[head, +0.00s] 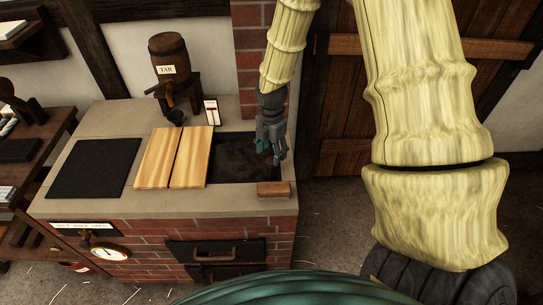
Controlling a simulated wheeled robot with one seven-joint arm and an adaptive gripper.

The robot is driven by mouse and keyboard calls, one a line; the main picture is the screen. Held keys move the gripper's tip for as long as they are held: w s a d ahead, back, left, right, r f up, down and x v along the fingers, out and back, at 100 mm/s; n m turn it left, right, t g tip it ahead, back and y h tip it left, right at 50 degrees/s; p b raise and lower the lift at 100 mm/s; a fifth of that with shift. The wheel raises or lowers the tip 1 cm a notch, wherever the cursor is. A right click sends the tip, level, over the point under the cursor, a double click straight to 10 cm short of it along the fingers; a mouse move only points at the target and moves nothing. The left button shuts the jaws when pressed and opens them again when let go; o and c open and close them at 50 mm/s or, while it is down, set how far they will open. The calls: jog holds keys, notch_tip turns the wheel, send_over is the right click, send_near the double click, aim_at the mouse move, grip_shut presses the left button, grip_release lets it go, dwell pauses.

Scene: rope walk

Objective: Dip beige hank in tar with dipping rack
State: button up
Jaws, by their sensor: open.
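My gripper (272,152) points down over the right end of an open basin (232,171) in the brick bench. The basin holds a dark, rough-looking surface, and I cannot tell whether it is tar. The gripper is open. A teal patch shows at its fingers, and I cannot tell whether it is part of the gripper. A wooden barrel (168,55) labelled "TAR" stands on a small dark stand at the back of the bench. I cannot make out a beige hank or a dipping rack in this view.
Two pale wooden boards (172,158) lie left of the basin. A dark square plate (94,167) lies farther left. A small wooden block (273,188) sits at the basin's front right edge. A small card (212,112) stands behind. A brick pillar (249,60) rises behind the bench.

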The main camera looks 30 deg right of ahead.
aim_at(271, 160)
jog(key=shift+f+p, duration=0.4)
jog(key=shift+f, duration=1.4)
jog(key=shift+c, duration=0.2)
